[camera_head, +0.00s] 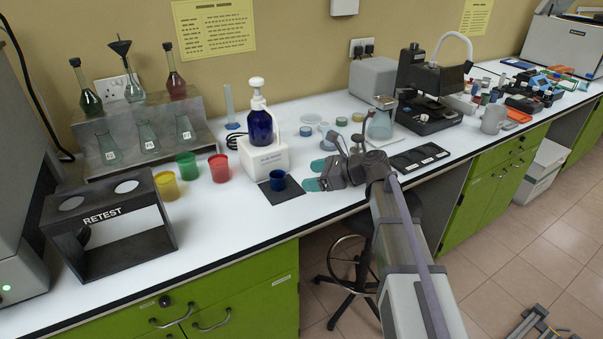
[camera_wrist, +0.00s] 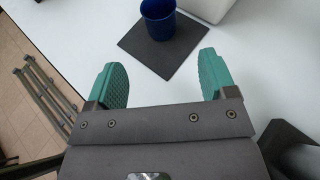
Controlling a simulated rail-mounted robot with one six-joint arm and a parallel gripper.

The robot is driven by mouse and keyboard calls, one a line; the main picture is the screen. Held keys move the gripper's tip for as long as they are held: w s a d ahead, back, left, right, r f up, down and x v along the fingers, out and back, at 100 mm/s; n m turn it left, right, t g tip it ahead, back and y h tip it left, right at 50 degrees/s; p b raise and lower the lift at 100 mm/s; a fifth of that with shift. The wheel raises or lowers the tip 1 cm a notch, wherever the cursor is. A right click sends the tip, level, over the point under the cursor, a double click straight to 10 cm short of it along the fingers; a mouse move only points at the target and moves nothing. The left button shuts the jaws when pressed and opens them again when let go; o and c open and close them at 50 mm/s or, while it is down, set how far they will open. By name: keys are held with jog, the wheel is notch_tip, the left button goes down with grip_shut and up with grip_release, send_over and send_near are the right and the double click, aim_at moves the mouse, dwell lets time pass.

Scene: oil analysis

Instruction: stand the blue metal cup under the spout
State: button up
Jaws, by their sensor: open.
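The blue metal cup (camera_head: 278,180) stands upright on a dark square mat (camera_head: 284,194) near the bench's front edge. It also shows in the wrist view (camera_wrist: 158,18), cut off by the top edge, on the mat (camera_wrist: 165,62). A blue pump bottle (camera_head: 261,126) with a white spout (camera_head: 257,84) sits in a white block (camera_head: 264,158) just behind the cup. My gripper (camera_head: 314,175) is right of the cup, apart from it. In the wrist view its teal fingers (camera_wrist: 164,78) are spread and empty, with the cup beyond them.
Red (camera_head: 219,168), green (camera_head: 187,165) and yellow (camera_head: 166,186) cups stand to the left, near the black RETEST rack (camera_head: 110,238). Several small dishes and a conical flask (camera_head: 380,124) lie behind my gripper. Black trays (camera_head: 418,157) lie to the right. The bench front between rack and mat is clear.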

aim_at(282, 179)
jog(key=shift+r, duration=0.15)
dwell(0.3)
jog(key=b+x, duration=0.4)
jog(key=x, duration=0.6)
jog(key=shift+w+a+f, duration=0.15)
jog(key=shift+a+f, duration=0.1)
jog(key=shift+a, duration=0.05)
jog(key=shift+c, duration=0.2)
jog(key=c, duration=0.9)
jog(key=o, duration=0.9)
